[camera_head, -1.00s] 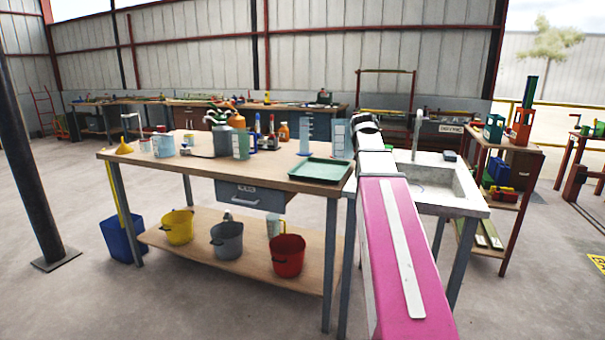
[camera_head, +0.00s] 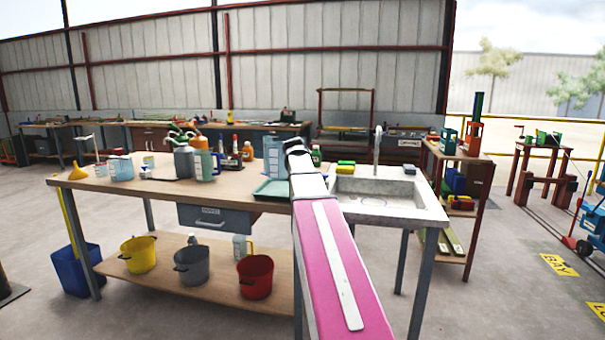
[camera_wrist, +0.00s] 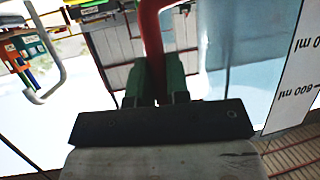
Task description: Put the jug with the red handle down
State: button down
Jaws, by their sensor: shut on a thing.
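In the wrist view my gripper (camera_wrist: 160,92) is shut on the red handle (camera_wrist: 152,30) of a translucent bluish jug. The jug's wall (camera_wrist: 235,100) fills the right side, with a white ml scale that appears upside down. In the head view a tall clear graduated vessel (camera_head: 272,155) shows just left of my arm's end, above or behind the green tray. I cannot tell whether it is the held jug or one standing on the bench. My fingers are hidden there behind my arm. I cannot see whether the jug's base touches anything.
The wooden bench (camera_head: 110,187) holds a yellow funnel (camera_head: 78,172), a blue-tinted jug (camera_head: 121,168), several bottles and a green tray (camera_head: 271,189). A sink (camera_head: 375,190) with a tap (camera_head: 378,145) adjoins on the right. Buckets stand on the lower shelf. Bare bench top shows along the front edge.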

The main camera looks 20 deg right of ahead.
jog(key=shift+w+d+f, duration=0.3)
jog(key=shift+d+f, duration=0.4)
jog(key=shift+f, duration=0.4)
jog(key=shift+w+d+f, duration=0.25)
jog(key=shift+d+f, duration=0.4)
jog(key=shift+f, duration=0.45)
jog(key=shift+w+d+f, duration=0.3)
jog(key=shift+d+f, duration=0.4)
jog(key=shift+f, duration=0.4)
jog(key=c, duration=1.1)
grip_release()
jog(key=shift+f, duration=0.1)
jog(key=v, duration=1.2)
jog(key=shift+r, duration=0.25)
